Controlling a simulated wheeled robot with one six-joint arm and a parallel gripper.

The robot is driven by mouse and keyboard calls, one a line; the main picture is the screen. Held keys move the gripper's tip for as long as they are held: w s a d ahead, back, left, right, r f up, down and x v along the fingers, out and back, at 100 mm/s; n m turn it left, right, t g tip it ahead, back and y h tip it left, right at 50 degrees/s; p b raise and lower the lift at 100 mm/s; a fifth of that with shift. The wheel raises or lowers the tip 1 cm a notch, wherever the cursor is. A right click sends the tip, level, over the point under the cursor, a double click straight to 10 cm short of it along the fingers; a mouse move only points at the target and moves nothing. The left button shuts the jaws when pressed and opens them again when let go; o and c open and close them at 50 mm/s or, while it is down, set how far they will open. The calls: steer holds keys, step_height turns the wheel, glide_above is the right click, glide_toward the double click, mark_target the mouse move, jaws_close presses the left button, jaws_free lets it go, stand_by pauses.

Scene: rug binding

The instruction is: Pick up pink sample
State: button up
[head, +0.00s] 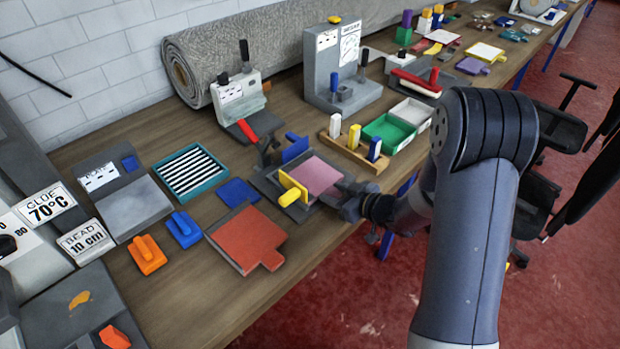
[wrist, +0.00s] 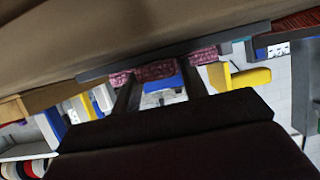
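The pink sample (head: 315,176) is a flat textured square lying in a grey fixture (head: 268,187) with a yellow upright block (head: 292,188) and a blue upright block (head: 295,149) at its sides. My gripper (head: 345,198) is low at the fixture's front right edge, close to the sample. In the upside-down wrist view my gripper's fingers (wrist: 158,92) are apart with a gap between them. The sample's edge (wrist: 155,71) shows as a pink band between and beyond the fingers. Whether the fingertips touch it cannot be told.
A red board with a handle (head: 247,238) lies left of the fixture. A wooden rack with coloured-top blocks (head: 352,154) and a green tray (head: 389,133) stand behind right. A blue square (head: 239,192) lies to the left. The bench's front edge is close to my gripper.

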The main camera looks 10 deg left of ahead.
steer(key=c, duration=0.6)
steer(key=shift+r, duration=0.2)
steer(key=shift+c, duration=0.2)
